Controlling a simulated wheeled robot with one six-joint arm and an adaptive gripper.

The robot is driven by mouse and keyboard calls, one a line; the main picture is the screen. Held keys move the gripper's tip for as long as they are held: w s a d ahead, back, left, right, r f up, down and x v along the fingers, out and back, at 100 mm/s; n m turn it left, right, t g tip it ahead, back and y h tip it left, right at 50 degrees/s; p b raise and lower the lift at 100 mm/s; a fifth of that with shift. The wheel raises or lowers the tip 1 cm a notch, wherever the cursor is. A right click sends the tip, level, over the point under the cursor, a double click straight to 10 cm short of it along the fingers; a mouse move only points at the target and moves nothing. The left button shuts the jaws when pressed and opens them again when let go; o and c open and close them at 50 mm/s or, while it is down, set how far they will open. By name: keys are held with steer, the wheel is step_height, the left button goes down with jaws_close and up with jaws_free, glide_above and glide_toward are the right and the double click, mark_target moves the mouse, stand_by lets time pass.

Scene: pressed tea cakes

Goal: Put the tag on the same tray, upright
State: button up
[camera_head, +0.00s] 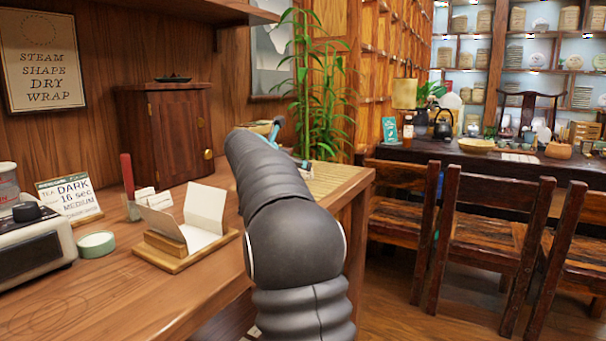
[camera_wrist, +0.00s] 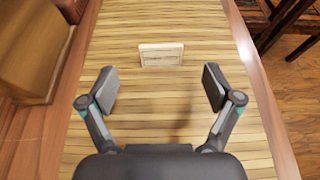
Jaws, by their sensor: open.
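In the head view my arm hides the tag and most of my gripper; part of the mat (camera_head: 338,178) shows at the counter's far right end.
A wooden tray (camera_head: 152,256) with a folded white paper (camera_head: 202,214) stands on the counter. Nearby are a scale (camera_head: 30,240), a green round tin (camera_head: 96,244), a sign card (camera_head: 66,195) and a wooden cabinet (camera_head: 160,135). Chairs (camera_head: 480,240) stand beyond the counter's right edge.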

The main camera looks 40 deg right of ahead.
steer(key=shift+x, duration=3.8)
steer(key=shift+a+f, duration=0.1)
steer(key=shift+f, duration=0.05)
steer(key=c, duration=0.8)
steer(key=shift+c, duration=0.4)
steer(key=shift+r+p, duration=0.35)
steer(key=shift+r, duration=0.25)
steer(key=r, duration=0.2)
steer(key=s+d+r+p, duration=0.1)
steer(key=r, duration=0.1)
steer(key=s+d+r+p, duration=0.1)
steer(key=s+d+r, duration=0.5)
steer(key=s+d, duration=0.1)
steer(key=shift+s+d, duration=0.15)
steer(key=shift+d, duration=0.05)
